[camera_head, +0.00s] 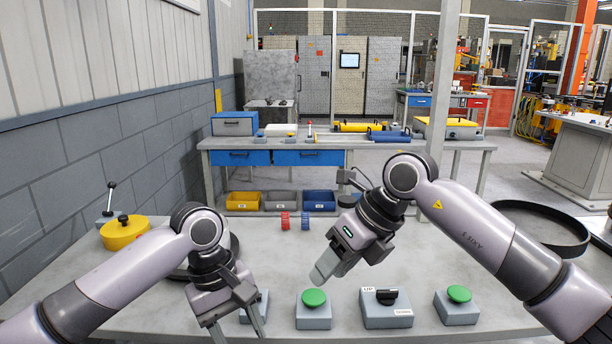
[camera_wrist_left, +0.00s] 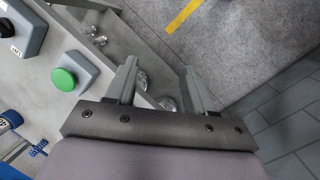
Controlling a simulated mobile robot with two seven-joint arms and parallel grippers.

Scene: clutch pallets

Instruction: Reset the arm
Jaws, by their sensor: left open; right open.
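My left gripper (camera_head: 236,326) is at the front of the grey table in the head view, fingers pointing down and spread apart. In the left wrist view its two fingers (camera_wrist_left: 161,88) are open with nothing between them, over the table's edge and the floor. My right gripper (camera_head: 323,272) is over the table behind the control boxes, pointing down and left. It holds nothing that I can see; its finger gap is seen nearly edge-on.
Two green button boxes (camera_head: 314,317) (camera_head: 457,312) and a black-knobbed switch box (camera_head: 387,317) line the table's front. Another grey box is partly hidden by my left gripper. A yellow round part (camera_head: 124,235), red and blue small parts (camera_head: 285,221) (camera_head: 306,221) and a black ring (camera_head: 573,250) lie farther back.

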